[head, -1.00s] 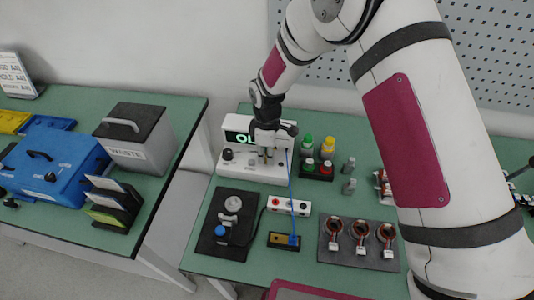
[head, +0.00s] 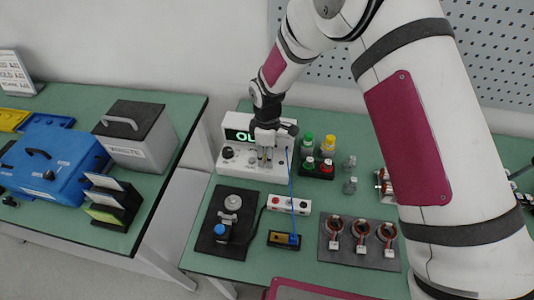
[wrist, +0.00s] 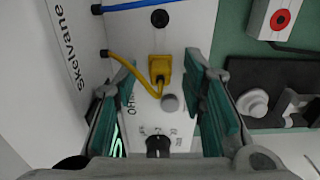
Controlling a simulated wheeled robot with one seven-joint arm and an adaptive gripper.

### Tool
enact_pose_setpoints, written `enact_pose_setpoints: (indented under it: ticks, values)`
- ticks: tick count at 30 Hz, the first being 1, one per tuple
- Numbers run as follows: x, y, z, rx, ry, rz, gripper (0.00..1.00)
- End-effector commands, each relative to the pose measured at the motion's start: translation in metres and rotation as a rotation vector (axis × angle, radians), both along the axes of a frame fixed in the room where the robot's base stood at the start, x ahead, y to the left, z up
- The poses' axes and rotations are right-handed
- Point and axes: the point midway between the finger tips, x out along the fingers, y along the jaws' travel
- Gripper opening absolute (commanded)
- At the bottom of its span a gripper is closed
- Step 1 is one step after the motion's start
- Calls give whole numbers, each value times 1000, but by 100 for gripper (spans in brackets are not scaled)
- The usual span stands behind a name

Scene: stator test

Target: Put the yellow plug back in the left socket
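The yellow plug (wrist: 160,68) is in the middle of the wrist view, at the front panel of a white tester (wrist: 182,45). Its yellow cable (wrist: 128,68) curls to the panel's edge. I cannot tell whether the plug is seated in a socket or only in front of it. A dark round socket (wrist: 160,18) beyond it looks empty. My gripper (wrist: 160,60) is open, with one teal-padded finger on each side of the plug and visible gaps between. In the head view my gripper (head: 265,155) is low at the front of the tester (head: 233,166).
A blue cable (head: 290,185) runs from the tester to a small black box (head: 283,240). A grey button and black knob (wrist: 158,145) are on the panel. Bottles (head: 327,150) stand close right. A dark fixture plate (head: 228,222) lies in front. Green table shows between them.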

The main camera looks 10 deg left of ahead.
Motion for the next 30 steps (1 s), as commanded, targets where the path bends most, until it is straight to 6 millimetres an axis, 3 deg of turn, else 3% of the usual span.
enact_pose_setpoints:
  ticks: [5, 18, 24, 30]
  values:
    - [1, 1, 21, 2, -3, 0, 38]
    - [1, 0, 103, 2, -2, 0, 38]
    - [0, 0, 117, 0, 0, -1, 38]
    - [0, 0, 118, 0, 0, 0, 38]
